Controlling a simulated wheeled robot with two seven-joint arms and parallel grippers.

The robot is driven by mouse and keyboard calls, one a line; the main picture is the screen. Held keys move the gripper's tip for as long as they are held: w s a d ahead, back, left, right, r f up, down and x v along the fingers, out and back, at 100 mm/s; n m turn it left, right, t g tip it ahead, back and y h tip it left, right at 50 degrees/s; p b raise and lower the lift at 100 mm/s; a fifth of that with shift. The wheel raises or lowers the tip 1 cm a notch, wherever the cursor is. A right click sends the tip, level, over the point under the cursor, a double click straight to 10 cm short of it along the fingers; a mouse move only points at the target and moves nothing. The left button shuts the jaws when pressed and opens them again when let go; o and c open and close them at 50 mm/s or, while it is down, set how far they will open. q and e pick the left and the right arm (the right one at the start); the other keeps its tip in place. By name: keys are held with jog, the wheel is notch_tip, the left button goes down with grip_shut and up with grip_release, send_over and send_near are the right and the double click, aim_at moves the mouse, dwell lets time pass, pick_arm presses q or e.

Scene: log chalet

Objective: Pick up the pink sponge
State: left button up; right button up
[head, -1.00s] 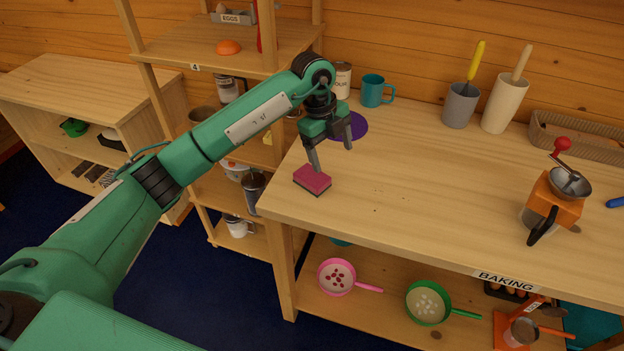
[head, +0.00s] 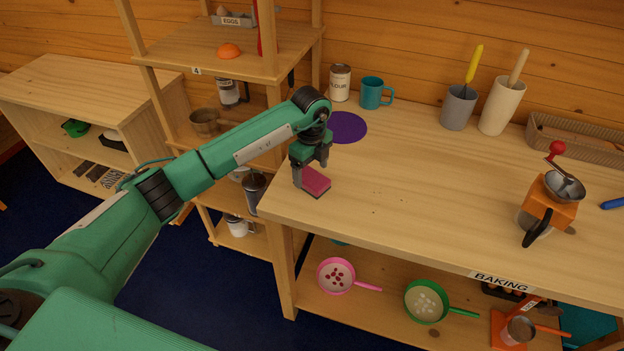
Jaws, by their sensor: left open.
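The pink sponge (head: 316,183), with a dark underside, lies flat on the wooden counter (head: 400,200) near its left front corner. My left gripper (head: 311,175) is open and points down right at the sponge. One finger is at the sponge's left end and the other is near its far right side. The gripper covers the sponge's far left part, and I cannot tell whether the fingers touch it. My right gripper is out of view.
A purple round mat (head: 347,127), a flour can (head: 340,83) and a teal mug (head: 372,93) are behind the gripper. An orange grinder (head: 548,203) stands at the right. The middle of the counter is clear. A wooden shelf (head: 215,50) stands at the left.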

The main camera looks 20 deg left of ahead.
aim_at(312, 177)
pick_arm(q)
jog(key=shift+w+f+p, duration=0.15)
jog(key=shift+f+p, duration=0.2)
jog(key=shift+f, duration=1.5)
jog(key=c, duration=1.1)
jog(key=shift+r, duration=0.15)
